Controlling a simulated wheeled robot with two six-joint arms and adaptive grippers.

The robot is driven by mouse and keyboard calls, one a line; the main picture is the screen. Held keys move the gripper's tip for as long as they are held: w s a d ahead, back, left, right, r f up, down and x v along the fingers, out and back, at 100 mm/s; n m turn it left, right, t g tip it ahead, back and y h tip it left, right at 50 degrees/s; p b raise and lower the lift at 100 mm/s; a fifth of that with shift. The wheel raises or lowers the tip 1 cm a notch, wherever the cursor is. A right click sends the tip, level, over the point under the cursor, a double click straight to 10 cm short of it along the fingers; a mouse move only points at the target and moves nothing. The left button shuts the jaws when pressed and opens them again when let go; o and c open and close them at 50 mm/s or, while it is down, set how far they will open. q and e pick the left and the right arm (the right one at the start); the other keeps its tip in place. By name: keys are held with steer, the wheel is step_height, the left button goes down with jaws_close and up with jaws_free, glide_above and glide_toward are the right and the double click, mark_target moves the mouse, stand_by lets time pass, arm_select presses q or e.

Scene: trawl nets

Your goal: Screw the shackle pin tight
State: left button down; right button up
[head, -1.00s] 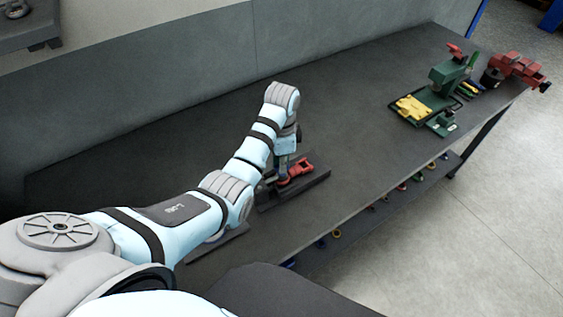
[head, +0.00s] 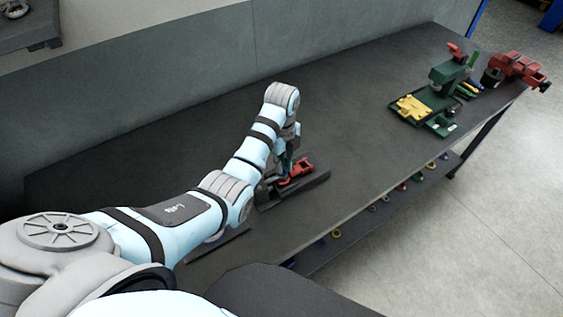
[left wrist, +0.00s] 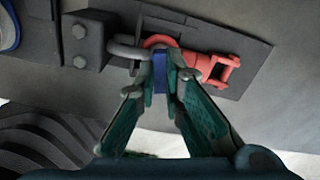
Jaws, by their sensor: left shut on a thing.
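In the left wrist view my left gripper (left wrist: 160,78) points at the fixture, its green fingers shut on the flat blue head of the shackle pin (left wrist: 160,80). The grey shackle (left wrist: 124,50) lies between a dark block (left wrist: 82,40) and a red-orange swivel fitting (left wrist: 210,60). The fingertips hide the pin's shank and part of the shackle, so how far the pin is in cannot be told. In the head view my left gripper (head: 284,168) reaches down beside the red fitting (head: 298,169) on a dark base plate (head: 310,186). My right gripper is not in view.
The dark workbench (head: 210,140) is clear behind the fixture. A green machine (head: 447,76) with a yellow part and a red vise (head: 515,68) stand at its far right end. Several coloured rings lie on a shelf (head: 400,200) below the front edge.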

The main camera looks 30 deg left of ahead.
arm_select(q)
steer(key=m, duration=0.5)
steer(key=shift+w+r+m, duration=0.2)
steer(key=shift+m, duration=0.1)
steer(key=m, duration=0.5)
steer(key=shift+m, duration=0.4)
steer(key=c, duration=1.8)
jaws_free()
steer(key=shift+o, duration=0.5)
steer(key=shift+s, duration=0.15)
steer(key=shift+f, duration=0.15)
